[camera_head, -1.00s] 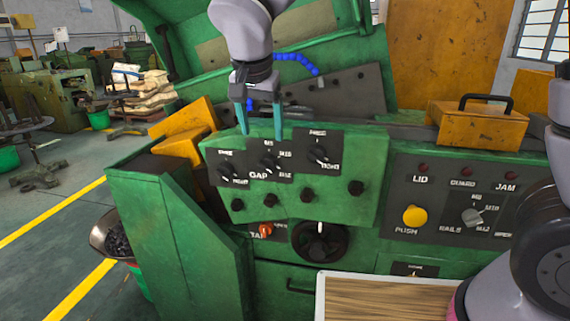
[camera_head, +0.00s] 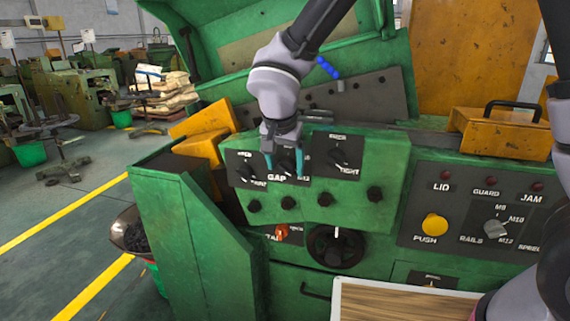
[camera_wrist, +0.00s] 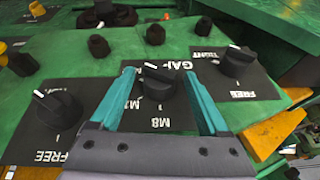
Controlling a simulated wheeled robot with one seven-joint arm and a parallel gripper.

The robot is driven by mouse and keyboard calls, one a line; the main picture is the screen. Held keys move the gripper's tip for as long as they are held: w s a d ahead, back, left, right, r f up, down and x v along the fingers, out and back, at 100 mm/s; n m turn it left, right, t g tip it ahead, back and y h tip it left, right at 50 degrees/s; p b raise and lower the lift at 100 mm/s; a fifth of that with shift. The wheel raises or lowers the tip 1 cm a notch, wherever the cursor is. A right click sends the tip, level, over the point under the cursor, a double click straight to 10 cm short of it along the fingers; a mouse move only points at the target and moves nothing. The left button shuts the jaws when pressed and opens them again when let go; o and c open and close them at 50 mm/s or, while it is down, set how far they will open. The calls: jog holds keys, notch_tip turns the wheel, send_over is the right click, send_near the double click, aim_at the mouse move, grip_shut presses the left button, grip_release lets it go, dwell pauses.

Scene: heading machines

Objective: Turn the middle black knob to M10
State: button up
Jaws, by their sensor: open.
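The middle black knob (camera_head: 287,167) sits on the dark GAP plate of the green panel, mostly hidden by my gripper in the head view. In the wrist view the knob (camera_wrist: 158,84) has a white pointer mark at its upper left edge. An M8 label shows below it, and a second M label is partly covered by a finger. My gripper (camera_head: 286,172) is open, its teal fingers on either side of the knob. The wrist view shows my gripper (camera_wrist: 159,76) straddling it, with gaps left and right; contact cannot be told.
Black knobs flank it on the left (camera_head: 243,170) and right (camera_head: 338,157). Several small black knobs line the panel below, above a handwheel (camera_head: 335,246) and a red switch (camera_head: 282,232). A grey selector (camera_head: 497,228) and yellow push button (camera_head: 435,225) are at right.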

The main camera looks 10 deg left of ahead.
grip_shut()
jog(key=shift+a, duration=0.1)
jog(key=h, duration=0.2)
jog(key=n+h, duration=0.1)
jog(key=h, duration=0.2)
jog(key=shift+a+f, duration=0.15)
jog(key=shift+a, duration=0.25)
jog(key=h, duration=0.2)
jog(key=n+h, duration=0.1)
jog(key=h, duration=0.3)
jog(key=shift+a+f+n, duration=0.2)
jog(key=shift+f+n, duration=0.05)
jog(key=shift+n, duration=0.05)
grip_release()
